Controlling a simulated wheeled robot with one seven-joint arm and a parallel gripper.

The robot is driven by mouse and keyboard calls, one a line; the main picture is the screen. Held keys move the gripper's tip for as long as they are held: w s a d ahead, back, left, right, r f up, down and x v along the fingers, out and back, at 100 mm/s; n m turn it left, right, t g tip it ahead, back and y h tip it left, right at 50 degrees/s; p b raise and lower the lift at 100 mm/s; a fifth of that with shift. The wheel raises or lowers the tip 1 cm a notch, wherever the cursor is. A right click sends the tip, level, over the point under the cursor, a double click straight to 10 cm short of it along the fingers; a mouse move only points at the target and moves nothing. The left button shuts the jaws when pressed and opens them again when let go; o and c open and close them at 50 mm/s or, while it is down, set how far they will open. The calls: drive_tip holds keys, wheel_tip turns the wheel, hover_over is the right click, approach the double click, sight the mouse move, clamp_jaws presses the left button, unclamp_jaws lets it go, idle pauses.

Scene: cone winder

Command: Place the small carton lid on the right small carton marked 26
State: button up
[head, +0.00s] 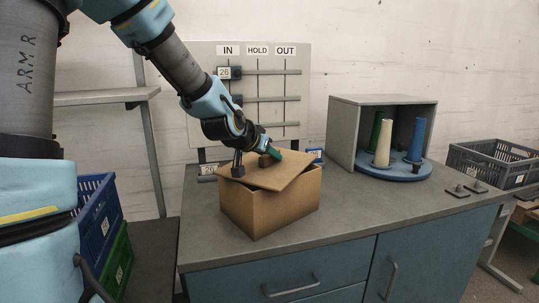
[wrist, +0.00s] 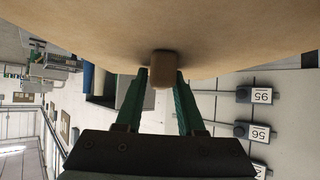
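The small carton lid (head: 288,175) is a flat brown board with a brown block-shaped knob. It lies askew over an open-topped brown carton (head: 262,215) on the counter, turned against the carton's sides with its right corner sticking out. I cannot tell how fully it rests on the rim. My gripper (head: 274,154) reaches down from the upper left to the knob. In the wrist view the lid (wrist: 230,35) fills the top, and the green fingers of my gripper (wrist: 161,75) close on the knob (wrist: 162,72). No number shows on the carton's visible sides.
A tag reading 26 (head: 209,169) stands left of the carton, and a blue-edged tag (head: 315,155) is partly hidden behind it. A grey cabinet (head: 345,130) with coloured cones on a blue turntable (head: 390,171) stands right. The front right counter (head: 400,205) is clear. Crates (head: 97,212) stand lower left.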

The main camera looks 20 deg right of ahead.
drive_tip(key=shift+o, duration=1.3)
drive_tip(key=shift+r, duration=0.1)
drive_tip(key=shift+a+r, duration=0.1)
drive_tip(key=shift+r, duration=0.1)
drive_tip(key=p+v, duration=0.7)
drive_tip(key=v, duration=0.4)
drive_tip(key=shift+r, duration=0.15)
drive_tip(key=shift+s+a+r, duration=0.1)
drive_tip(key=shift+s+a, duration=0.05)
drive_tip(key=shift+s, duration=0.05)
drive_tip(key=s+a+f+n+g+y, duration=0.1)
drive_tip(key=s+a+f+n+y, duration=0.1)
drive_tip(key=a, duration=0.6)
drive_tip(key=s+a+f+n+g+y, duration=0.2)
drive_tip(key=s+a+f+n+y, duration=0.1)
drive_tip(key=a, duration=0.6)
drive_tip(key=s+a+f+n+g+y, duration=0.2)
drive_tip(key=a+f+n+y, duration=0.1)
drive_tip(key=a, duration=0.6)
drive_tip(key=shift+s+f+n+y, duration=0.3)
drive_tip(key=shift+n, duration=0.2)
